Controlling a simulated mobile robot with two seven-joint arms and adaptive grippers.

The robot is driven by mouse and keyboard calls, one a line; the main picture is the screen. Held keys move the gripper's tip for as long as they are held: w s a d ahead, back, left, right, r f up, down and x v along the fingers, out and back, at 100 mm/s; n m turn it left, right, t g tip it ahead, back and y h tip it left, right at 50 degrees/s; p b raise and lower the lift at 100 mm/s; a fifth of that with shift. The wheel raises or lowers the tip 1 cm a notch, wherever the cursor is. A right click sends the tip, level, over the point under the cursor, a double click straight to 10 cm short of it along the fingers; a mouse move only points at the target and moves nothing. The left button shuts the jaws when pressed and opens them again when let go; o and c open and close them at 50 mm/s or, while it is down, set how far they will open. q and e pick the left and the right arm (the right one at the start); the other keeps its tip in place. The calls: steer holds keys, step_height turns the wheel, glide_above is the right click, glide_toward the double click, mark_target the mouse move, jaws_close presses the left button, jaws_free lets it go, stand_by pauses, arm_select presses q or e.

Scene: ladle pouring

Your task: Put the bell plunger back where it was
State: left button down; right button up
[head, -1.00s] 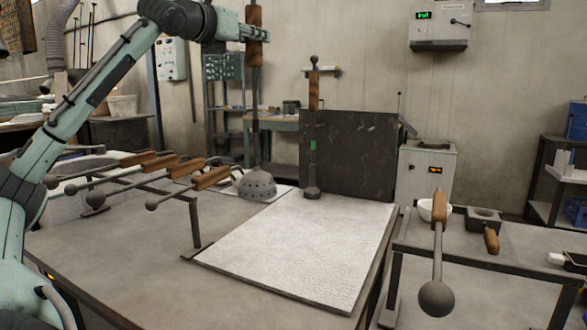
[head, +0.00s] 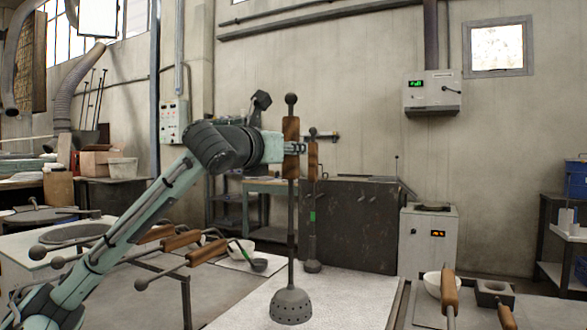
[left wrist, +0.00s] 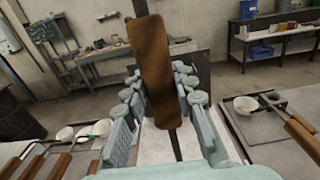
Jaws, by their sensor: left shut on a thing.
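The bell plunger (head: 290,304) has a grey perforated bell head, a long dark rod and a wooden grip. It hangs upright over the white mat (head: 345,302); I cannot tell whether the bell touches it. My left gripper (head: 292,148) is shut on its wooden grip, which also fills the middle of the left wrist view (left wrist: 154,75). A second upright tool with a wooden grip and a green band (head: 313,216) stands behind it at the mat's back. My right gripper is not in view.
Ladles with wooden handles (head: 180,240) lie on a rack at the left. A ladle (head: 259,265) and white bowl lie behind them. A dark panel (head: 352,222) stands behind the mat. A white bowl (head: 433,285) and a wooden-handled tool (head: 449,292) are at the right.

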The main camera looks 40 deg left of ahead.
mark_target(292, 171)
arm_select(q)
steer(key=shift+d+f, duration=0.2)
steer(key=shift+d, duration=0.3)
step_height(292, 171, down, 3)
steer(key=shift+f, duration=0.45)
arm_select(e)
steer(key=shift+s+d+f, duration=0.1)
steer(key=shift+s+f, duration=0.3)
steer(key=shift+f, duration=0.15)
arm_select(q)
steer(key=c, duration=1.6)
jaws_free()
steer(key=shift+f, duration=0.2)
steer(key=shift+c, duration=0.2)
steer(key=o, duration=0.4)
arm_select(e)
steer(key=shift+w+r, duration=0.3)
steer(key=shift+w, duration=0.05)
arm_select(q)
steer(key=shift+r, duration=0.1)
